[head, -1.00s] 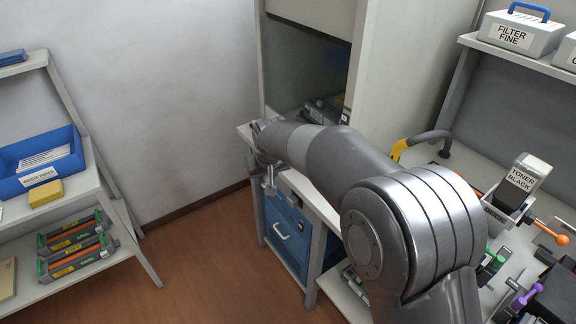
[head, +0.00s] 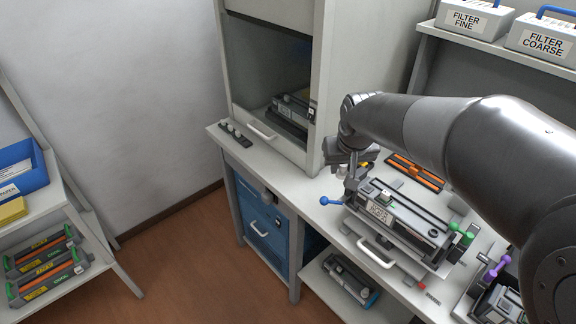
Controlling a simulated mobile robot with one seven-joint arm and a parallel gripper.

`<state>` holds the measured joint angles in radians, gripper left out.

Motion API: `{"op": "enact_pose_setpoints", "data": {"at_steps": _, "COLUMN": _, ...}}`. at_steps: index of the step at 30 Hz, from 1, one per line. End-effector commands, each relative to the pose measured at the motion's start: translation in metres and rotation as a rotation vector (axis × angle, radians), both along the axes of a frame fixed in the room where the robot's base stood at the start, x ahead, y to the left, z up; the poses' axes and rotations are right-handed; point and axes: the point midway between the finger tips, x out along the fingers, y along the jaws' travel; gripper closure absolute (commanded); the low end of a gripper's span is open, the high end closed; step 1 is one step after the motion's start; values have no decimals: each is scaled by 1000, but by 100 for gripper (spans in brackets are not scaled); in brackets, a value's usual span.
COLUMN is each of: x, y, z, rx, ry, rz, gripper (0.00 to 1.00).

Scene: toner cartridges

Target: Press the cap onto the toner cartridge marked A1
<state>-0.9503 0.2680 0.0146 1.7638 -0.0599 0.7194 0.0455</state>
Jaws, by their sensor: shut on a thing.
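A dark grey toner cartridge (head: 405,222) lies in a light grey cradle at the front of the bench in the head view. It has a white label (head: 378,212) too small to read with certainty, so I cannot confirm the A1 mark. My gripper (head: 352,180) points down at the cartridge's left end, close above it. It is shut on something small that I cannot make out. No cap can be clearly told apart, and whether the gripper touches the cartridge is unclear.
A lever with a blue knob (head: 330,201) sticks out left of the cradle. Green knobs (head: 462,236) stand at its right end. An open-fronted cabinet (head: 316,120) holds another cartridge (head: 292,108).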

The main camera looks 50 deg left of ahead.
Motion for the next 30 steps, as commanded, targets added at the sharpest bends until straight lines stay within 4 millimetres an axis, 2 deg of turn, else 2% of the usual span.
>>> {"op": "enact_pose_setpoints", "data": {"at_steps": 1, "x": 11, "y": -25, "z": 7, "rx": 2, "ry": -1, "rz": -38, "gripper": 94}}
{"op": "enact_pose_setpoints", "data": {"at_steps": 6, "x": 33, "y": -105, "z": 25, "rx": 5, "ry": 3, "rz": -149, "gripper": 94}}
{"op": "enact_pose_setpoints", "data": {"at_steps": 9, "x": 39, "y": -149, "z": 31, "rx": 10, "ry": 7, "rz": -213, "gripper": 94}}
{"op": "enact_pose_setpoints", "data": {"at_steps": 12, "x": 41, "y": -186, "z": 35, "rx": 15, "ry": 11, "rz": -265, "gripper": 94}}
{"op": "enact_pose_setpoints", "data": {"at_steps": 15, "x": 40, "y": -213, "z": 38, "rx": 18, "ry": 15, "rz": -304, "gripper": 94}}
{"op": "enact_pose_setpoints", "data": {"at_steps": 18, "x": 39, "y": -229, "z": 38, "rx": 21, "ry": 18, "rz": -327, "gripper": 94}}
{"op": "enact_pose_setpoints", "data": {"at_steps": 21, "x": 38, "y": -236, "z": 38, "rx": 22, "ry": 19, "rz": -337, "gripper": 94}}
{"op": "enact_pose_setpoints", "data": {"at_steps": 30, "x": 38, "y": -237, "z": 17, "rx": 20, "ry": 22, "rz": -338, "gripper": 94}}
